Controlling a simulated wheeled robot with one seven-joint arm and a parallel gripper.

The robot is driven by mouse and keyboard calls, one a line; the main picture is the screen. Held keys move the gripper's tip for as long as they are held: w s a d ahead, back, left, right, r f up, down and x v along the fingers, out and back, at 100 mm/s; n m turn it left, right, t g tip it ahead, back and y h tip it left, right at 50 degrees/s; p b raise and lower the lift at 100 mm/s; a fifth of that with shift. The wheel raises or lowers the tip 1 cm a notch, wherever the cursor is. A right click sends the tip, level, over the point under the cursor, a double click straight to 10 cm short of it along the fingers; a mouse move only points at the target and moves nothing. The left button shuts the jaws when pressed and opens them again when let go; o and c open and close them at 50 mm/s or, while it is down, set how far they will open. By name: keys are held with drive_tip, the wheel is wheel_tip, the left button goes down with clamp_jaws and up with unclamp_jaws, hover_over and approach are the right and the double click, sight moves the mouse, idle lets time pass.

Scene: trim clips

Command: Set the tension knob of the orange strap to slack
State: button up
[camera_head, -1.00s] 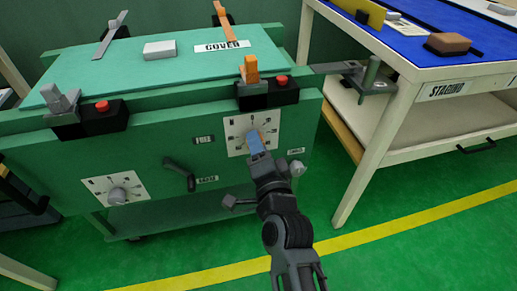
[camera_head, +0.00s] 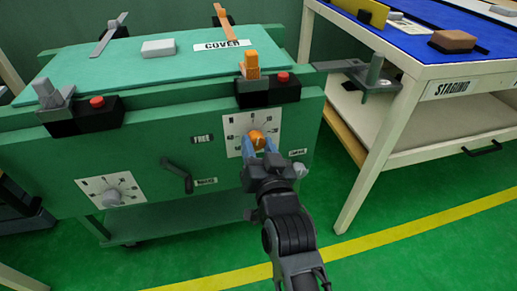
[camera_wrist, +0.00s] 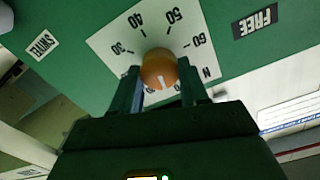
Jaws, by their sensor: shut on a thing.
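The orange tension knob (camera_head: 257,139) sits on a white dial plate (camera_head: 234,124) on the front of the green cart. In the wrist view the orange knob (camera_wrist: 159,70) is between the two fingers, with a pale pointer mark on it and printed numbers around it. My gripper (camera_head: 260,146) is at the dial, its blue-tipped fingers shut on the knob; the wrist view also shows the gripper (camera_wrist: 160,88). The orange strap (camera_head: 224,16) shows at the cart's back edge, and its orange buckle (camera_head: 251,66) stands on a black block above the dial.
A grey knob (camera_head: 112,197) on a second white dial is at lower left. A black crank handle (camera_head: 178,176) sticks out between the dials. Red buttons (camera_head: 283,77) sit on the black blocks. The staging table (camera_head: 440,68) stands to the right, with a grey bracket between.

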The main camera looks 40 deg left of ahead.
drive_tip(key=shift+f+n, duration=0.15)
drive_tip(key=shift+n, duration=0.75)
drive_tip(key=o, duration=1.1)
drive_tip(key=shift+c, duration=0.2)
drive_tip(key=shift+s+d, duration=0.3)
drive_tip(key=shift+d, duration=0.2)
drive_tip(key=v, duration=0.6)
drive_tip(key=shift+s+d+b, duration=0.2)
drive_tip(key=shift+s+b, duration=0.1)
drive_tip(key=shift+b, duration=0.1)
